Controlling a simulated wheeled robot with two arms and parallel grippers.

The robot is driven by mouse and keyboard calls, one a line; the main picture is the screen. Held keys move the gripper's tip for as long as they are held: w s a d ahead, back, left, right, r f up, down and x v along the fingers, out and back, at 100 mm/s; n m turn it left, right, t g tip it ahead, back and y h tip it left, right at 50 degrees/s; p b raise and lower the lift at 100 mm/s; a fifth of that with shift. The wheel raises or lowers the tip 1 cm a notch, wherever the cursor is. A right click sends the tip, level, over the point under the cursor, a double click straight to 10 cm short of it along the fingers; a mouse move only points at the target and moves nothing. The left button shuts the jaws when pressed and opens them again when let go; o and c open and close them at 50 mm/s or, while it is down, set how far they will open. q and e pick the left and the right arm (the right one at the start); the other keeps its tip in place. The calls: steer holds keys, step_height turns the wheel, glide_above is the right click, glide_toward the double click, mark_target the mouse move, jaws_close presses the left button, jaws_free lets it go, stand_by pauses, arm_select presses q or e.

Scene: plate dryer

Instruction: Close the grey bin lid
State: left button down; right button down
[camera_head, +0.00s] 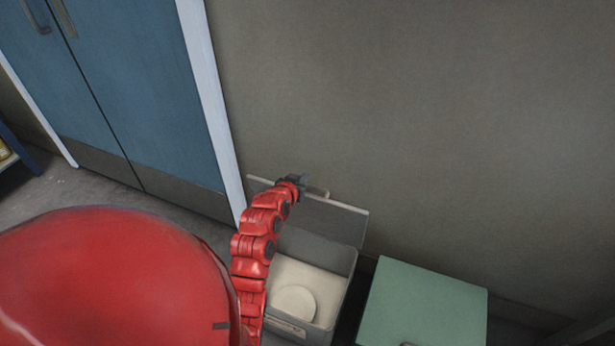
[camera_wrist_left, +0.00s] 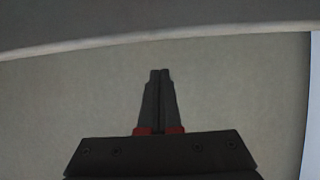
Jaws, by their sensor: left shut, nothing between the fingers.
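The grey bin (camera_head: 345,290) stands on the floor by the wall with its lid (camera_head: 335,218) open. The lid is raised up toward the wall, behind the bin's opening. A pale round object (camera_head: 295,302) lies inside the bin. My red left arm reaches over the bin's left side. My left gripper (camera_head: 322,192) is shut and empty at the lid's top edge. In the left wrist view the closed fingers (camera_wrist_left: 159,74) point toward a grey band with a pale edge, likely the lid (camera_wrist_left: 160,36). I cannot tell whether they touch it. My right gripper is out of view.
A green box or bin top (camera_head: 425,305) stands to the right of the grey bin. Blue doors (camera_head: 140,90) with a pale frame (camera_head: 212,100) are at the left. The grey wall (camera_head: 430,110) is close behind the lid. Some floor (camera_head: 45,205) is clear at left.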

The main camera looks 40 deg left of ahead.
arm_select(q)
steer(key=shift+w+a+f+p, duration=0.15)
steer(key=shift+w+f, duration=0.45)
steer(key=shift+f, duration=0.3)
steer(key=shift+w+a+f+p, duration=0.1)
steer(key=shift+w+a+f, duration=0.05)
steer(key=shift+w+f, duration=0.6)
steer(key=shift+w+a+f+p, duration=0.15)
steer(key=shift+w+f, duration=0.3)
steer(key=shift+f, duration=0.55)
